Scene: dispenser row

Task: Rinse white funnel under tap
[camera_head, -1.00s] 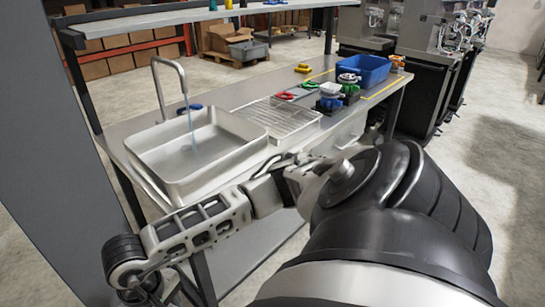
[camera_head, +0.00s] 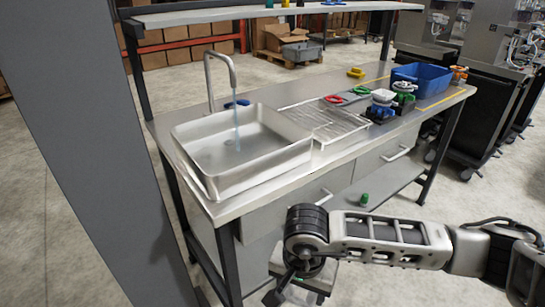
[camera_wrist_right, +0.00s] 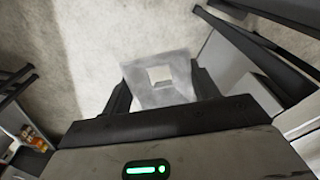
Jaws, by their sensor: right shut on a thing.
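The tap (camera_head: 222,82) arches over the metal sink (camera_head: 290,157) on the bench, and a thin stream of water (camera_head: 237,130) falls into the basin. My right gripper (camera_head: 292,287) hangs low in front of the bench, below and outside the sink. In the right wrist view my right gripper (camera_wrist_right: 163,95) is shut on a pale, square-edged piece with a square opening, which looks like the white funnel (camera_wrist_right: 158,98). In the head view the funnel cannot be made out at the gripper. My left gripper is not in view.
A wire drying rack (camera_head: 325,120) lies right of the sink. Beyond it are red-and-green rings (camera_head: 335,99), a small white-topped device (camera_head: 383,97), a green-topped one (camera_head: 405,88) and a blue bin (camera_head: 420,75). A grey post (camera_head: 75,160) stands at left. A shelf (camera_head: 270,12) spans the back.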

